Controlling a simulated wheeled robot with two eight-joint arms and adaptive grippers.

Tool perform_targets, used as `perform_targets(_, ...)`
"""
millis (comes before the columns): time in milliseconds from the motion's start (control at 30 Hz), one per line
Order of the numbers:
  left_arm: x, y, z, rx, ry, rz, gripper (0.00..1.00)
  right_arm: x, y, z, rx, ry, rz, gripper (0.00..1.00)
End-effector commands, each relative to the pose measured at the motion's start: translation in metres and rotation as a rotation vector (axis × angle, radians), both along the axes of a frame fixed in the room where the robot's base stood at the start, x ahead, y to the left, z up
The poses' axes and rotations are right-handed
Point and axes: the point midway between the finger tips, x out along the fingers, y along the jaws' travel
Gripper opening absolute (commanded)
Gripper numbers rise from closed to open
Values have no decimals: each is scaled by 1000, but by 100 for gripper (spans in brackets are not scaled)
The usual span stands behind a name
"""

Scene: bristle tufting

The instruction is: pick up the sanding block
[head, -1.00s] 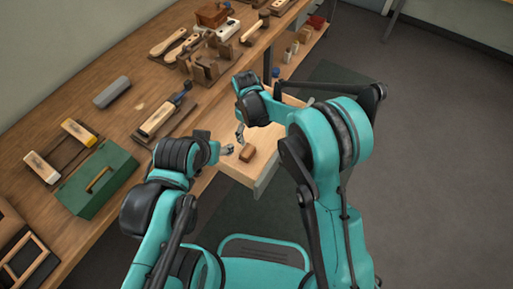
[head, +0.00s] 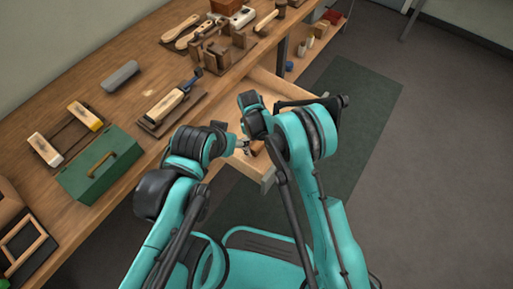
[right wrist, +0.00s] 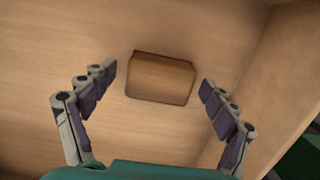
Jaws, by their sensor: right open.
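The sanding block (right wrist: 160,79), a small brown wooden block with a darker edge, lies on the floor of the open drawer. In the right wrist view my right gripper (right wrist: 158,74) is open, its fingertips on either side of the block and apart from it. In the head view the block (head: 258,148) is partly hidden by my right arm, and the right gripper (head: 246,143) is small over the drawer. My left arm ends close beside it at the drawer's left; its fingers are too hidden to read.
The pale wooden drawer (head: 268,82) sticks out from the workbench (head: 75,98); its side wall (right wrist: 270,85) rises right of the block. A green mat (head: 375,115) lies on the floor.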

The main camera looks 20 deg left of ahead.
Motion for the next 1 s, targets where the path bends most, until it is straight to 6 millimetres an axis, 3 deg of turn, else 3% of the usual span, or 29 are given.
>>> perform_targets(200,0,0,1,0,0,0,59,0,0,0,0,0,0,84)
perform_targets(400,0,0,1,0,0,0,59,0,0,0,0,0,-1,32)
perform_targets(767,0,0,4,0,0,0,59,0,0,7,0,0,-1,31)
perform_targets(1000,0,0,25,0,0,0,59,0,0,55,0,0,-1,31)
